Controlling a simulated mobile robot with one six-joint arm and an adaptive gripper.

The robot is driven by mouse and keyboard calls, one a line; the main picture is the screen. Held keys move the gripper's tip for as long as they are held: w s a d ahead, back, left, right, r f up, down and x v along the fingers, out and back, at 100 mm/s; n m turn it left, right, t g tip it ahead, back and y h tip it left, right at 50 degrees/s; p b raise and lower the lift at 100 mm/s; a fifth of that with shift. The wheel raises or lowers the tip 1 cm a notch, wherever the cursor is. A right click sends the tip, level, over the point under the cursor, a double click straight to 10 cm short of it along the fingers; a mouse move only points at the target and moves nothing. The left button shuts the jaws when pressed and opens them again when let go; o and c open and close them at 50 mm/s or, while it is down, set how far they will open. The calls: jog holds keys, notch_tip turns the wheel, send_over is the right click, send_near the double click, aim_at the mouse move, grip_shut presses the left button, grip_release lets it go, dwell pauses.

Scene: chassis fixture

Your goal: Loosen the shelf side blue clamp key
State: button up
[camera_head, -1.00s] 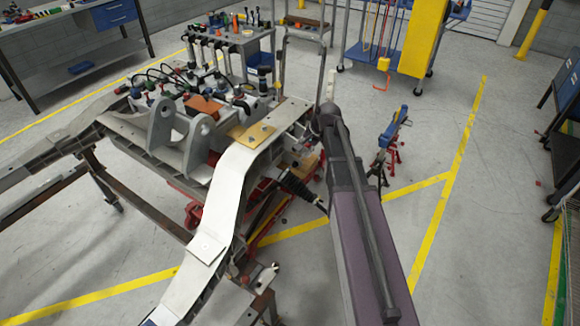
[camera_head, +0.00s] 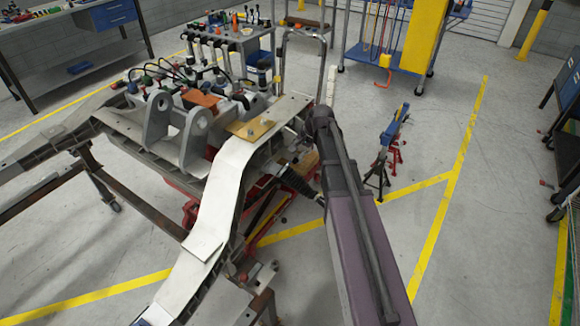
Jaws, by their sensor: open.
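The chassis fixture, a pale metal frame (camera_head: 227,185), stands at the left and centre on dark legs. I cannot pick out a blue clamp key for certain. Small metal clamp fittings (camera_head: 263,272) sit low on its near right side, and a bluish piece (camera_head: 155,315) lies at the beam's lower end. My arm rises from the bottom right to a dark joint near the frame's right end.
A tool trolley (camera_head: 268,38) stands behind the fixture, with a blue rack and yellow panel (camera_head: 422,38) farther right. A blue-topped stand (camera_head: 393,125) with dark and red legs is right of my arm. Dark cabinets stand at the right edge.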

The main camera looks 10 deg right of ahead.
aim_at(289, 163)
jog(key=shift+b+x, duration=3.5)
jog(key=shift+x, duration=0.7)
